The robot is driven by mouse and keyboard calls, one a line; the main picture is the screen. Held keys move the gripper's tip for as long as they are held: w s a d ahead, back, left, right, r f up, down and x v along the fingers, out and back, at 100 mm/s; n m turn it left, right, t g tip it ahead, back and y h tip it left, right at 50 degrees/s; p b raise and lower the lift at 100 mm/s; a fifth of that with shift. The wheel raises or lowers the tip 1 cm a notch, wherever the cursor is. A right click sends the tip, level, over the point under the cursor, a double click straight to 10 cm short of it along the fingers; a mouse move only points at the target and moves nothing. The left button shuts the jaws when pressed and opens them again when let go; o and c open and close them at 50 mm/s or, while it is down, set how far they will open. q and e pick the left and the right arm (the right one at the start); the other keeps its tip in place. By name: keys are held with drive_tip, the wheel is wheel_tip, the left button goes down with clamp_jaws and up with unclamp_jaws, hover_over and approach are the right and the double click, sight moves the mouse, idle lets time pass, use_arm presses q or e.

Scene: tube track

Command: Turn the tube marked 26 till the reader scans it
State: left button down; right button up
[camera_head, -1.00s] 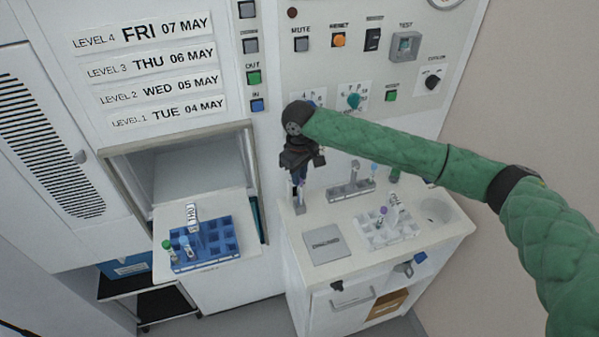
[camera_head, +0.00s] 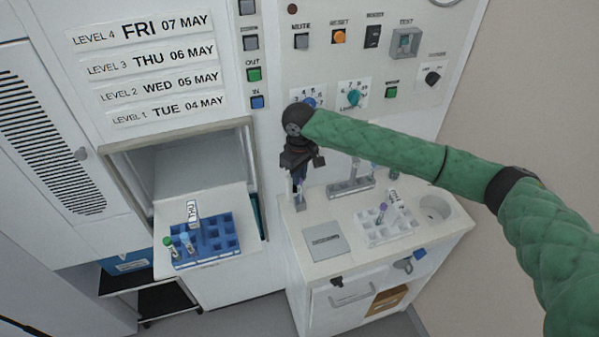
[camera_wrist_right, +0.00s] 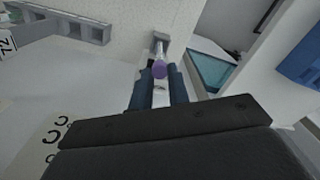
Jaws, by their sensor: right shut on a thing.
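My right gripper (camera_head: 299,187) points down at the back left of the white counter. In the right wrist view its two dark blue fingers (camera_wrist_right: 160,90) are shut on a tube with a purple cap (camera_wrist_right: 159,68). The tube's number is not readable in either view. A small grey post, likely the reader (camera_wrist_right: 161,43), stands right beside the tube; it also shows below the gripper in the head view (camera_head: 300,204). My left gripper is not in view.
A white rack (camera_head: 375,238) with a few tubes and a grey rack (camera_head: 350,188) stand on the counter, with a grey plate (camera_head: 325,242) in front. A blue rack (camera_head: 205,252) with tubes and a THU tag sits on the hatch shelf at left. Buttons and dials line the wall.

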drive_tip(key=o, duration=0.9)
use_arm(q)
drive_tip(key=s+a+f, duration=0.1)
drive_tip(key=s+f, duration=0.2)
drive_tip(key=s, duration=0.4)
use_arm(e)
drive_tip(key=shift+r, duration=0.1)
drive_tip(key=shift+r+b, duration=0.55)
drive_tip(key=shift+r, duration=0.05)
wheel_tip(320, 180, up, 4)
drive_tip(key=shift+r+b, duration=0.2)
drive_tip(key=shift+b, duration=0.9)
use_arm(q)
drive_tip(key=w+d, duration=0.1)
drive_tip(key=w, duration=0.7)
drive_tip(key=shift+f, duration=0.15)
use_arm(e)
drive_tip(key=shift+r, duration=0.85)
